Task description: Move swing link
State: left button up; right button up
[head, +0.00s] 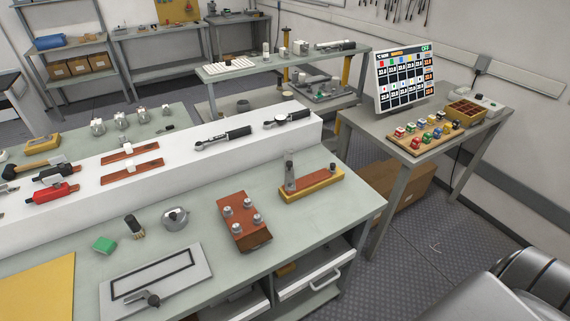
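No part is labelled as the swing link, and I cannot tell for certain which one it is. On the front bench, a yellow base (318,188) carries a reddish-brown bar and an upright grey post (290,168) at its left end. To its left lies a copper-brown block (250,238) with several silver studs on top. A grey plate (190,268) with a black rectangular outline lies at the front left, with a dark lever-like part (149,299) at its near edge. Neither of my grippers is in view.
The front bench (330,215) has free room around these parts. A green block (104,244), a brass-and-black cylinder (134,228) and a round metal part (175,218) sit behind the plate. A white raised shelf (220,155) holds tools. A screen (406,78) stands on the right table.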

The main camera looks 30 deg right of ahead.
aim_at(290, 173)
jog(key=z, duration=2)
jog(key=k, duration=0.9)
jog(key=u, duration=1.5)
jog(key=i, duration=0.5)
